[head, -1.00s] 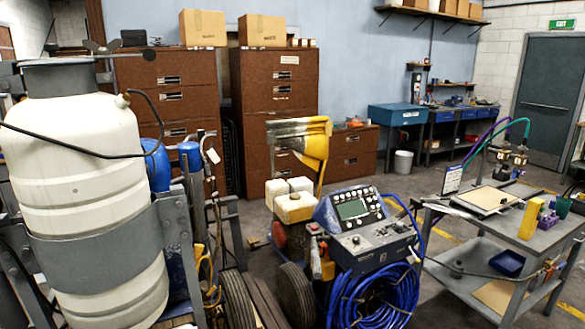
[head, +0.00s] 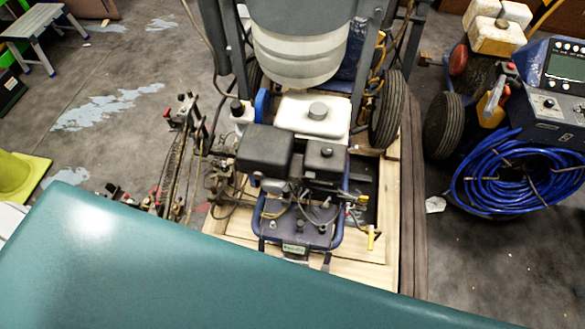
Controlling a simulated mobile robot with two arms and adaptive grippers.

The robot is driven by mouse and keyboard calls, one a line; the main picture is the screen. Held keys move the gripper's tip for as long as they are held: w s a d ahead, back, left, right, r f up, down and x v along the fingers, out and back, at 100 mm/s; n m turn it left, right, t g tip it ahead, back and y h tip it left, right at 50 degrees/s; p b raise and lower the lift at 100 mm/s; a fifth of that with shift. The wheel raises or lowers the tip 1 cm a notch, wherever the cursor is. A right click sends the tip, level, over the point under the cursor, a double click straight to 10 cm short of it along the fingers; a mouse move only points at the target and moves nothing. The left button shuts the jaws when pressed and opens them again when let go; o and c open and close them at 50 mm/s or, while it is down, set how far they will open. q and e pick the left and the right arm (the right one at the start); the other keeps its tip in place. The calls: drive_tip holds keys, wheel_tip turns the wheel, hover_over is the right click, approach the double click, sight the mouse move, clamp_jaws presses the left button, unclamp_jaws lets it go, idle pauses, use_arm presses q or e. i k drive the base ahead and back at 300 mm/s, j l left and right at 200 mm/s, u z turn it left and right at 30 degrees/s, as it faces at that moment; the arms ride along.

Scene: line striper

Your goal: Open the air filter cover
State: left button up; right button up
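The line striper's engine (head: 290,190) sits low on a wooden pallet in the middle of the head view. Two black box-shaped housings are on the engine: a larger smooth one (head: 264,151) on the left and a smaller one (head: 321,160) on the right with a small knob on top. I cannot tell for sure which is the air filter cover; both look closed. A white tank (head: 312,117) with a grey cap is just behind them. Neither of my grippers is in view.
The wooden pallet (head: 378,275) lies under the machine, with a black wheel (head: 387,108) on its right. A coiled blue hose (head: 515,180) hangs on another machine at right. A step stool (head: 38,38) and a yellow-green cone (head: 20,175) stand at left.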

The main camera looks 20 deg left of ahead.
sight(333, 167)
drive_tip(key=u, duration=0.2)
drive_tip(key=k+l, duration=0.35)
drive_tip(key=l, duration=0.2)
drive_tip(key=k+l+u, duration=0.1)
drive_tip(key=k+l, duration=0.3)
drive_tip(key=l, duration=0.1)
